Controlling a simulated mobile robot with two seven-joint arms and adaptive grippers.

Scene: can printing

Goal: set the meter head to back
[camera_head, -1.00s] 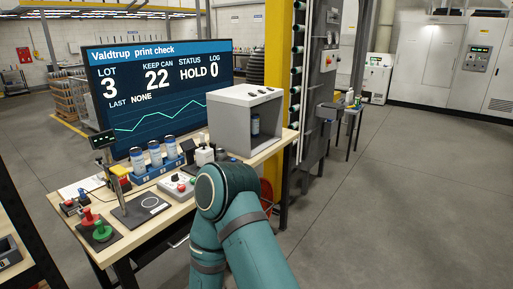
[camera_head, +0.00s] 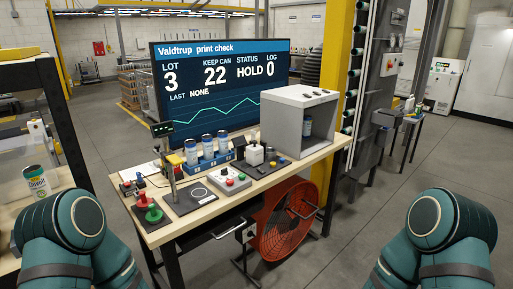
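The meter stand is on the left part of the workbench. Its small dark head (camera_head: 162,129) with a green readout sits on top of a thin post (camera_head: 171,172). The post rises from a dark base plate (camera_head: 191,196) marked with a white ring, and no can stands on the ring. The head's exact setting is too small to tell. My teal arms show at the lower left and lower right, apart from the bench. Neither gripper is in view.
The bench (camera_head: 195,218) also holds a blue rack (camera_head: 208,164) of cans, a button box (camera_head: 229,181), red and green knobs (camera_head: 149,211) and a grey booth (camera_head: 299,112). A screen (camera_head: 220,85) stands behind. A red fan (camera_head: 286,222) sits below. Another can (camera_head: 36,181) is on the left shelf.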

